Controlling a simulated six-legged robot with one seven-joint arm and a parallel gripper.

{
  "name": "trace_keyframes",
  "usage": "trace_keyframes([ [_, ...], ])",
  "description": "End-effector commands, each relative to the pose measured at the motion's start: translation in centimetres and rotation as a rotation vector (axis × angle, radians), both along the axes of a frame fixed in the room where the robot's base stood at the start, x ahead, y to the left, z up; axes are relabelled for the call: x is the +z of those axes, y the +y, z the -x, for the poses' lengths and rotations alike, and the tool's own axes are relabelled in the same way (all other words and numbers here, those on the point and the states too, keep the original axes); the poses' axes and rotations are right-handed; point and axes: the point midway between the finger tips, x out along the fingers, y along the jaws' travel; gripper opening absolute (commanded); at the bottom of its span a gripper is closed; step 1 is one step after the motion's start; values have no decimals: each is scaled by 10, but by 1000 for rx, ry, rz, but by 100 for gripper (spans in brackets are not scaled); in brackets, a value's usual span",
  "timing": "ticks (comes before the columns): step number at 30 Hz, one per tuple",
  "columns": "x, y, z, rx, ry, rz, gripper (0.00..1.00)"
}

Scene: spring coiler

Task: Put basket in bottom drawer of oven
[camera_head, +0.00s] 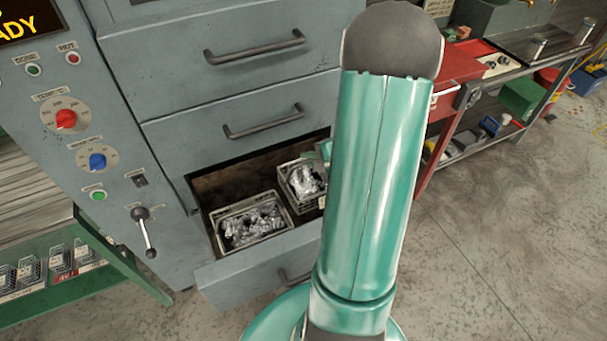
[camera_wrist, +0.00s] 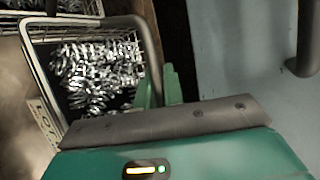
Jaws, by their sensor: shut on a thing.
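The grey oven (camera_head: 225,70) stands at the left of the head view, and its bottom drawer (camera_head: 255,268) is pulled open. A wire basket (camera_head: 290,193) filled with shiny metal springs sits in the right part of the drawer opening. It fills the upper left of the wrist view (camera_wrist: 148,50). In the head view, only a bit of green gripper shows beside my arm. Whether the basket rests on the drawer floor cannot be told.
A second basket of springs (camera_head: 251,224) lies in the drawer, just left of the held one. The two upper drawers (camera_head: 240,110) are shut. A green-framed rack (camera_head: 75,275) stands at left. A red cabinet and workbench (camera_head: 530,55) stand at right.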

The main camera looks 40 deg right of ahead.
Motion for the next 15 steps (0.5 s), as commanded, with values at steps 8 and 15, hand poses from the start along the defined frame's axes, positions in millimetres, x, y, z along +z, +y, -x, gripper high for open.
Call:
trace_keyframes([
  [8, -25, 0, 0, -3, 1, -1, 0],
  [15, -49, 0, -3, -2, -2, 1, 0],
])
